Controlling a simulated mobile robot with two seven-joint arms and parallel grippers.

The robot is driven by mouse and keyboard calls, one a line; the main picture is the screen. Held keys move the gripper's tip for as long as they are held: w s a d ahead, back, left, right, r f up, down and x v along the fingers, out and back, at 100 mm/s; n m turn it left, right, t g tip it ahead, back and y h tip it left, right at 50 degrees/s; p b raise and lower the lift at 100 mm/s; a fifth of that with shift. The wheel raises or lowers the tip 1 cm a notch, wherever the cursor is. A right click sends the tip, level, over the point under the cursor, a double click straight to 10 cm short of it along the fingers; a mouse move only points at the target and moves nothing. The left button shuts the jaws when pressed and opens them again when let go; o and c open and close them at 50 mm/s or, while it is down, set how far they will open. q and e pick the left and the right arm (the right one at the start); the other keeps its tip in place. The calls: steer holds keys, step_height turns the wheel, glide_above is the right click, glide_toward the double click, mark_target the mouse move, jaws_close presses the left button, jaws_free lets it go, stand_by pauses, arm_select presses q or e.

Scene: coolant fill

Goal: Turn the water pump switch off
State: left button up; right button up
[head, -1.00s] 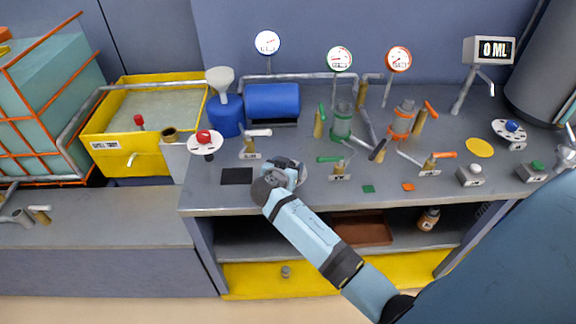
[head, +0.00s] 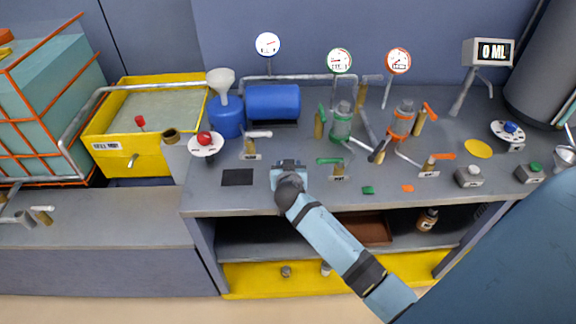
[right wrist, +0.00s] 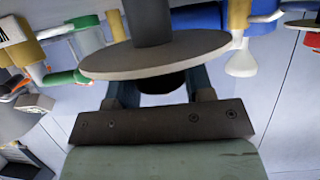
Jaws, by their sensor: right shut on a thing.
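My right gripper (head: 289,165) is over the front middle of the grey bench in the head view. In the right wrist view its fingers (right wrist: 160,90) are shut around a dark round knob on a pale grey disc (right wrist: 158,56), which stands on a dark post (right wrist: 148,22). I take this dial to be the water pump switch; its label is not readable. In the head view the gripper hides nearly all of it. The knob's setting cannot be made out. My left gripper is not in view.
A red-knobbed dial (head: 205,142) stands left and a blue-knobbed dial (head: 509,129) right. A white-handled valve (head: 252,146) and a green-handled valve (head: 335,168) stand close to my right gripper. A blue tank (head: 226,118) and blue cylinder (head: 272,102) sit behind.

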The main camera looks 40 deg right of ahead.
steer(key=n+y+p, duration=0.2)
steer(key=n+t+y+p, duration=0.1)
steer(key=n+y+p, duration=0.1)
steer(key=n+t+y+p, duration=0.1)
steer(key=n+y+p, duration=0.1)
steer(key=y+p, duration=0.1)
steer(key=shift+d+r+n, duration=0.3)
steer(key=shift+r, duration=0.05)
steer(key=shift+n+y, duration=0.4)
steer(key=shift+y, duration=0.2)
steer(key=shift+f+n+y+p, duration=0.15)
steer(key=shift+n+y+p, duration=0.4)
steer(key=shift+n+y, duration=0.35)
steer(key=shift+f+n+g+y, duration=0.1)
steer(key=shift+n+g+y, duration=0.2)
steer(key=shift+n+y, duration=0.8)
steer(key=shift+y, duration=0.3)
steer(key=shift+a+g+y, duration=0.1)
steer(key=shift+g+y, duration=0.2)
steer(key=o, duration=0.9)
steer(key=shift+f, duration=0.1)
steer(key=shift+o, duration=0.2)
